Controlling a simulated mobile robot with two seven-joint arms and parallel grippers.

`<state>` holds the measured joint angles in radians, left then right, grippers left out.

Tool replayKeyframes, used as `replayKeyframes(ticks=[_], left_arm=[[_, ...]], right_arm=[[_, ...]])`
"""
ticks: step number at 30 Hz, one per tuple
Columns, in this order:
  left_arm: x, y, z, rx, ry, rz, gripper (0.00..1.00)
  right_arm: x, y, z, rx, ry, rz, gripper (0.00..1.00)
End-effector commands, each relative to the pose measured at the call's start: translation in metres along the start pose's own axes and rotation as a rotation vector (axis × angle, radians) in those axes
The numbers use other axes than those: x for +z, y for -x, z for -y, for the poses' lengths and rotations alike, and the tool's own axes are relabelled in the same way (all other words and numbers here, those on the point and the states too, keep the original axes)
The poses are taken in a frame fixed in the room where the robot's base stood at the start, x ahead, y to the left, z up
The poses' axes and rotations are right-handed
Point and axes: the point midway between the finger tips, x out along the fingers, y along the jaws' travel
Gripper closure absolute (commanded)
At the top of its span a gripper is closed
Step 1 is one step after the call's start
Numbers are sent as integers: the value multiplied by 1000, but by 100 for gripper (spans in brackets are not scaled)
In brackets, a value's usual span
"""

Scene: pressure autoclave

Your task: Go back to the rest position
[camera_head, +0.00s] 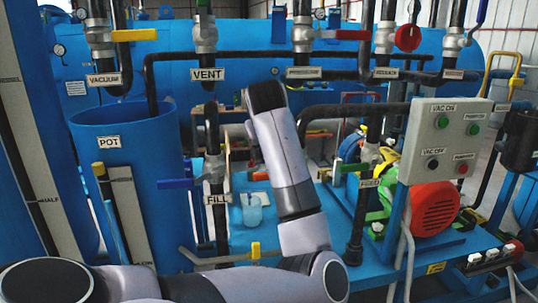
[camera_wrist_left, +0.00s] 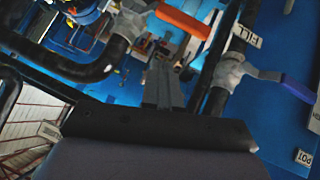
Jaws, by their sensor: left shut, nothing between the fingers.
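My left arm crosses the bottom of the head view and bends upward in front of the pipework. Its dark end stands near the middle, between the VENT and PRESSURE pipes, and its fingers cannot be made out there. In the left wrist view my left gripper (camera_wrist_left: 160,68) is shut and empty, its fingers together. Beyond it are a valve with an orange-red handle (camera_wrist_left: 184,22) and a valve with a blue-purple handle (camera_wrist_left: 300,88) by the FILL label (camera_wrist_left: 245,35). Contact with either is not evident. My right gripper is in neither view.
A blue POT tank (camera_head: 140,200) stands left. The FILL pipe's blue handle (camera_head: 175,183) and a yellow handle (camera_head: 255,251) lie left of my arm. A grey control box (camera_head: 447,140) and red motor (camera_head: 434,208) stand right. Pipes with a red handle (camera_head: 346,35) run overhead.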

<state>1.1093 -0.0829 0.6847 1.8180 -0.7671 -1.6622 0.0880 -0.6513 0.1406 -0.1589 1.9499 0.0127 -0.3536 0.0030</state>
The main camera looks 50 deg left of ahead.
Motion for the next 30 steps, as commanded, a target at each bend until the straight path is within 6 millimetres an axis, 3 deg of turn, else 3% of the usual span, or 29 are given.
replayKeyframes(ticks=[3,7,18,23,30], left_arm=[[1,23,-5,3,2,-3,100],[1,38,-9,1,0,-1,100],[1,47,-10,0,-1,0,100],[7,35,-11,-15,-53,-36,100],[40,-14,-18,-27,-305,-186,100]], right_arm=[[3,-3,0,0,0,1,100],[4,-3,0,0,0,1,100],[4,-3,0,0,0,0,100],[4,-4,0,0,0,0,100],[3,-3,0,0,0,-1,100]])
